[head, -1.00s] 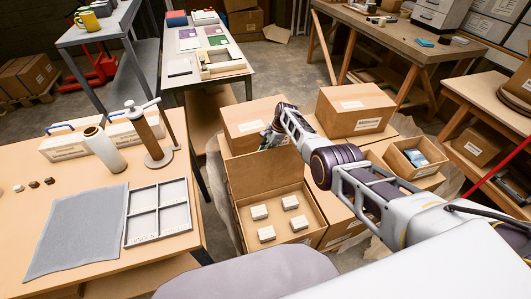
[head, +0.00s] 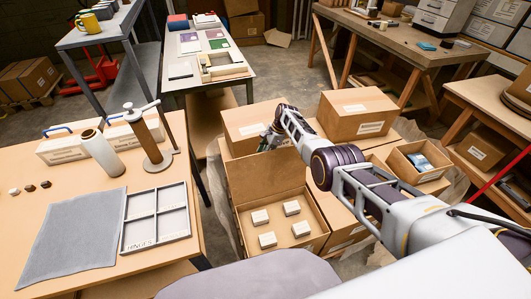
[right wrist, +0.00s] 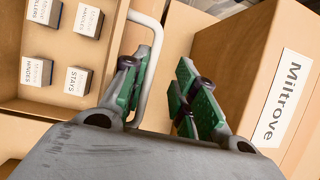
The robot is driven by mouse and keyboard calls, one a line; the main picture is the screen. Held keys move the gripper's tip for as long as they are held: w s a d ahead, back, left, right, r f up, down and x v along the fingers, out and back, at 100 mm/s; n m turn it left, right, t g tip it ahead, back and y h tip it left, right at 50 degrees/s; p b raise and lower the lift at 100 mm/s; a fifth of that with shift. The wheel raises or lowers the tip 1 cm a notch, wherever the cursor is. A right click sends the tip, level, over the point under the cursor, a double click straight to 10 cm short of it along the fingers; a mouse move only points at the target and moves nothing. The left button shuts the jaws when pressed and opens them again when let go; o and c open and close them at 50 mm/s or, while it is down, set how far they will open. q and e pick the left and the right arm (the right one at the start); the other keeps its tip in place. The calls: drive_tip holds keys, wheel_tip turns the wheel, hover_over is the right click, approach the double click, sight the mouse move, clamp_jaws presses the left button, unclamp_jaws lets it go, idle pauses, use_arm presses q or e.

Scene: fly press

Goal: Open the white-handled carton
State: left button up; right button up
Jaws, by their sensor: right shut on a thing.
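The carton (head: 318,243) stands on the floor in front of me, with several small white-topped boxes (head: 268,240) inside. Its lid (head: 262,182) stands up at the far side, so the inside shows. The white handle (right wrist: 149,75) shows in the right wrist view. My right gripper (head: 268,141) is behind the lid's top edge and partly hidden there. In the right wrist view its green-padded fingers (right wrist: 158,88) are at the handle, shut on it; the contact is partly hidden. My left gripper is not in view.
Closed cartons (head: 357,112) stand behind and to the right, one labelled Miltrove (right wrist: 282,95) close beside the right fingers. An open carton (head: 417,166) holds a blue item. A workbench (head: 40,195) with a mat and a divided tray (head: 157,217) is at the left.

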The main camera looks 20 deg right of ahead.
drive_tip(key=shift+s+a+f, duration=0.1)
drive_tip(key=shift+s+f, duration=0.3)
drive_tip(key=shift+f, duration=0.1)
drive_tip(key=shift+r, duration=0.2)
drive_tip(key=v, duration=1.2)
drive_tip(key=shift+w+r, duration=0.35)
drive_tip(key=shift+w, duration=0.1)
drive_tip(key=shift+f, duration=0.1)
